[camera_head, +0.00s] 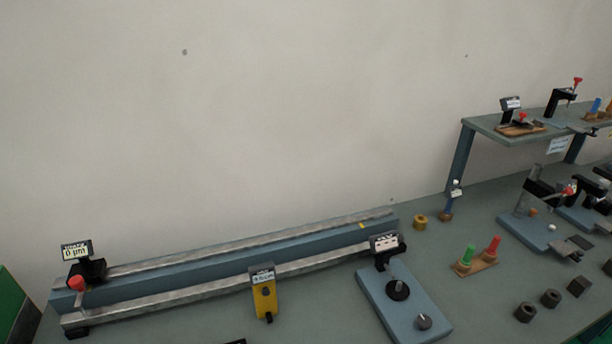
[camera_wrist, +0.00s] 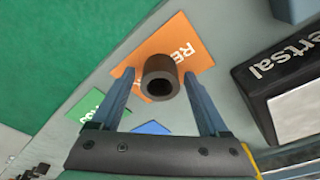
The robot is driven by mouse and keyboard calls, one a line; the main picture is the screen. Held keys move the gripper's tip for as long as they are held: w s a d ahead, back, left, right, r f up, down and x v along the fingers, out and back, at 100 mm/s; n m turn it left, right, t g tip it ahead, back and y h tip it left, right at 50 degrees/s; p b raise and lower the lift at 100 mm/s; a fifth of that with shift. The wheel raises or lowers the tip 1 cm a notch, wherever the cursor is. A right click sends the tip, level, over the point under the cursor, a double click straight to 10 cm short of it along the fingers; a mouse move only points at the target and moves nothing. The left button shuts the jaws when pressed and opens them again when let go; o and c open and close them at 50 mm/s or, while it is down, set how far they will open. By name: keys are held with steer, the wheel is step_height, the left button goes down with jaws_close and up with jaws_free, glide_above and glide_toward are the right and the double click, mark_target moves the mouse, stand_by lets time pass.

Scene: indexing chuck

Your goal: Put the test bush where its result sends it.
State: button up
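The test bush appears to be the dark grey hollow cylinder (camera_wrist: 160,78) in the wrist view. It seems to stand upright on an orange card (camera_wrist: 194,52) whose visible letters read "RE", the rest hidden behind the bush. My gripper (camera_wrist: 158,74) is open, one finger on each side of the bush, with a small gap on both sides. A green card (camera_wrist: 87,105) and a blue card (camera_wrist: 151,128) lie nearby, partly hidden by my gripper. My gripper is not in the head view.
A dark box with white lettering ending in "ertsal" (camera_wrist: 262,70) stands close on the right in the wrist view. In the head view, a long rail bench (camera_head: 230,262), a blue-based fixture (camera_head: 405,312), several dark cylinders (camera_head: 550,298) and a raised shelf (camera_head: 485,124) occupy the table.

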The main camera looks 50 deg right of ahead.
step_height(320, 180, up, 12)
steer(key=a, duration=0.2)
steer(key=w+r+n+t+h, duration=0.2)
steer(key=w+r+n+t, duration=0.45)
steer(key=w+r, duration=0.95)
steer(key=w+a+r+n+t, duration=0.1)
steer(key=w+a+r+t, duration=0.25)
steer(key=r, duration=0.35)
steer(key=w+a+r+t, duration=0.2)
steer(key=r+t, duration=0.2)
steer(key=r, duration=0.4)
steer(key=s+a+r+n+t, duration=0.1)
steer(key=a+r+n+t, duration=0.15)
steer(key=r, duration=0.55)
steer(key=s+a+r+n+t, duration=0.1)
steer(key=a+r+t, duration=0.25)
steer(key=r, duration=0.45)
steer(key=s+a+r+n+t+y, duration=0.2)
steer(key=s+a+r+t, duration=0.1)
steer(key=s+r, duration=0.2)
steer(key=s+a+r+n+t+y, duration=0.1)
steer(key=s+a+r+t, duration=0.3)
steer(key=r, duration=0.6)
steer(key=shift+s+a+r+n+y, duration=0.2)
steer(key=shift+s+r+n+y, duration=0.15)
steer(key=shift+n, duration=0.35)
